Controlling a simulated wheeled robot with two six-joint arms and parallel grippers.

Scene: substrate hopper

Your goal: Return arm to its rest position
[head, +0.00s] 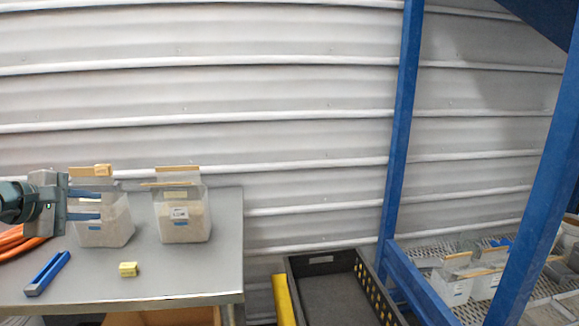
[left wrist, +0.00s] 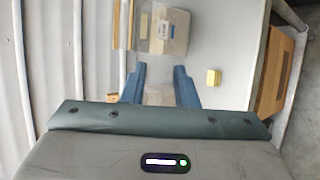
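My left gripper (head: 98,204) comes in from the left edge in the head view, its two fingers pointing right and spread apart. The fingers overlap the left clear bag of pale substrate (head: 117,232) on the grey table (head: 190,270); I cannot tell whether they touch it. In the left wrist view the open fingers (left wrist: 160,72) show a wide gap, with part of a clear bag low between them. A second labelled bag (head: 182,222) stands to the right, and it also shows beyond the fingertips in the wrist view (left wrist: 172,30). My right gripper is not in view.
A blue-and-grey tool (head: 47,273), a yellow block (head: 128,269) and an orange hose (head: 18,240) lie on the table. A black crate (head: 322,268) stands right of it. Blue posts (head: 402,120) frame a mesh platform holding several bags (head: 452,283).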

